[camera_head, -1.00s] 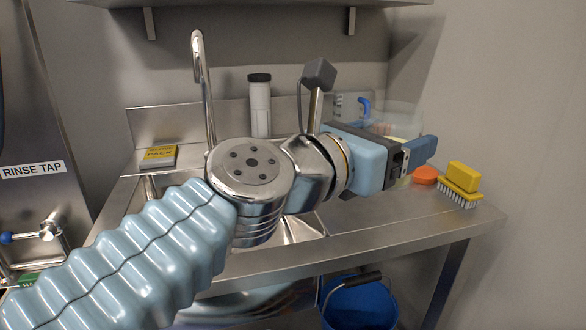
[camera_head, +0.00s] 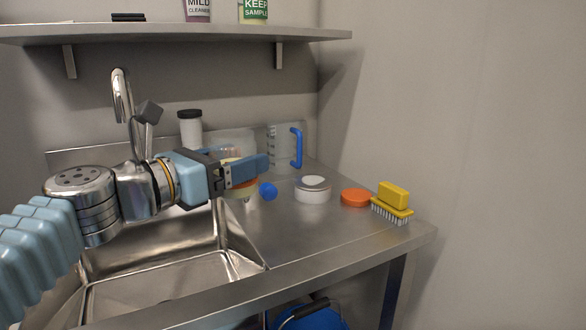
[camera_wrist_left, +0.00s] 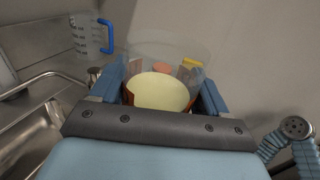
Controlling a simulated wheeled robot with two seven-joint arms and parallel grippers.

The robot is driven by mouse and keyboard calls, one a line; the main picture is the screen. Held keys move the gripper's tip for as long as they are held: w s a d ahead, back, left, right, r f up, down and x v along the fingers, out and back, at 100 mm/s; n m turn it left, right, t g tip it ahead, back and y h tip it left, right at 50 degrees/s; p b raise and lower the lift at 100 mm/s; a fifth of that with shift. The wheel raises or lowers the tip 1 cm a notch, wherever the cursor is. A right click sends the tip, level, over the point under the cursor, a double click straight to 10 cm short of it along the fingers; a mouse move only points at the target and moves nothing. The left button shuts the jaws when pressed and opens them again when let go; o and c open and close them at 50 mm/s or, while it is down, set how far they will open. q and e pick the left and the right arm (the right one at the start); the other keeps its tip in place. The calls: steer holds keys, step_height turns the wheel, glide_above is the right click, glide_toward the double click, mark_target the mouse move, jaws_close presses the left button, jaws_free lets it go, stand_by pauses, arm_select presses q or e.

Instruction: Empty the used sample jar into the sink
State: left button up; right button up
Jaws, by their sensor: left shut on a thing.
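My left gripper (camera_head: 250,172) is shut on a clear jar (camera_head: 236,141) with pale yellow contents and an orange band. In the left wrist view the jar (camera_wrist_left: 160,58) sits between the two blue fingers, open at the top, with the yellow contents (camera_wrist_left: 158,92) inside. It looks roughly upright. The steel sink (camera_head: 160,280) lies below and left of the jar, which is held near the basin's back right corner. I cannot tell whether it is fully over the basin. The gripper partly hides the jar's lower part. My right gripper is not in view.
The tap (camera_head: 122,95) and a white bottle with black cap (camera_head: 190,130) stand behind my arm. A measuring jug with blue handle (camera_head: 296,148), white round tin (camera_head: 312,192), orange lid (camera_head: 355,197) and yellow brush (camera_head: 392,200) are on the counter to the right. A shelf (camera_head: 200,33) hangs above.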

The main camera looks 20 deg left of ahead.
arm_select(q)
steer(key=s+a+f+g, duration=0.1)
steer(key=s+a+f, duration=0.2)
steer(key=s+a, duration=0.35)
steer(key=s+a+f+y, duration=0.1)
steer(key=s+a+f, duration=0.2)
steer(key=a, duration=0.7)
steer(key=s+a+f+g, duration=0.1)
steer(key=s+a+f, duration=0.25)
steer(key=a, duration=0.55)
steer(key=d+m+g+y, duration=0.1)
steer(key=g+y, duration=0.1)
steer(key=w+f+m+g+y+b, duration=0.1)
steer(key=m+g+y, duration=0.1)
steer(key=g, duration=0.1)
steer(key=d+f+m+g+y+b, duration=0.1)
steer(key=g+y, duration=0.1)
steer(key=g, duration=0.1)
steer(key=shift+w+d+m+y, duration=0.3)
steer(key=shift+w, duration=0.1)
